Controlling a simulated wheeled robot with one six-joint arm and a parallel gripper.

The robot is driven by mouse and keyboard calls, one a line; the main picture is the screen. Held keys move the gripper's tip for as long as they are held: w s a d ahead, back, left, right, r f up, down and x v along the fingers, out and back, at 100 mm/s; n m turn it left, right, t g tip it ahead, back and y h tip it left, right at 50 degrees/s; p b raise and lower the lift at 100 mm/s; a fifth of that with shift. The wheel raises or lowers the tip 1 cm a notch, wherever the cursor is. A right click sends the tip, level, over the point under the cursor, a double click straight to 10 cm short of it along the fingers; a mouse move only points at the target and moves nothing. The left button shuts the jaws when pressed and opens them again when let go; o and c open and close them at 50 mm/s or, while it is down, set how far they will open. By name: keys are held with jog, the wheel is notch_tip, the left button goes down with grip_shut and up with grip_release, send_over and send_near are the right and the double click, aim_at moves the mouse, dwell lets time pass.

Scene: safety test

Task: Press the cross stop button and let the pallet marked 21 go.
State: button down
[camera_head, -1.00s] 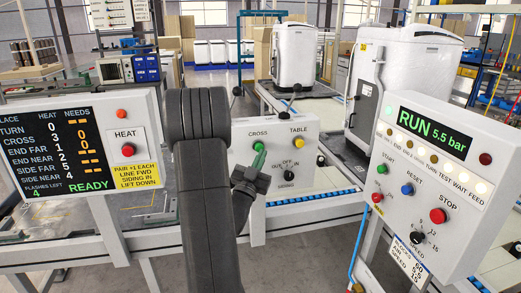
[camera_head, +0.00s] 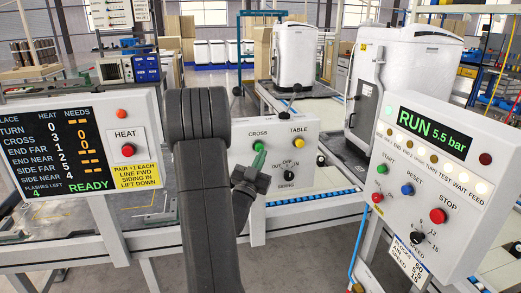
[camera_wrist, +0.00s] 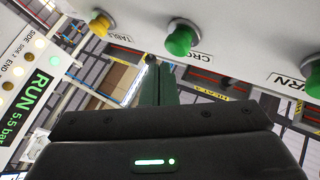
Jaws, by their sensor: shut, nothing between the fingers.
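The CROSS button (camera_head: 258,147) is green and sits on the sloped white panel (camera_head: 240,137) at the centre, left of the yellow TABLE button (camera_head: 297,142). In the wrist view the CROSS button (camera_wrist: 180,40) is above and right of my fingertips, with a visible gap in the picture. My gripper (camera_head: 258,160) is shut and empty, its green fingers pointing up just below the button in the head view. My gripper (camera_wrist: 159,68) also shows in the wrist view. No pallet marked 21 can be read; large white units stand on the line behind the panel.
The right console (camera_head: 407,185) shows RUN 5.5 bar, with START, RESET and a red STOP button (camera_head: 437,215). The left console (camera_head: 70,185) shows READY and a red HEAT button (camera_head: 127,149). A white unit (camera_head: 295,55) stands behind. Another green button (camera_wrist: 314,80) lies right of CROSS.

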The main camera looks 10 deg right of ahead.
jog(key=shift+w, duration=0.1)
jog(key=shift+w+b, duration=0.35)
jog(key=shift+b, duration=0.2)
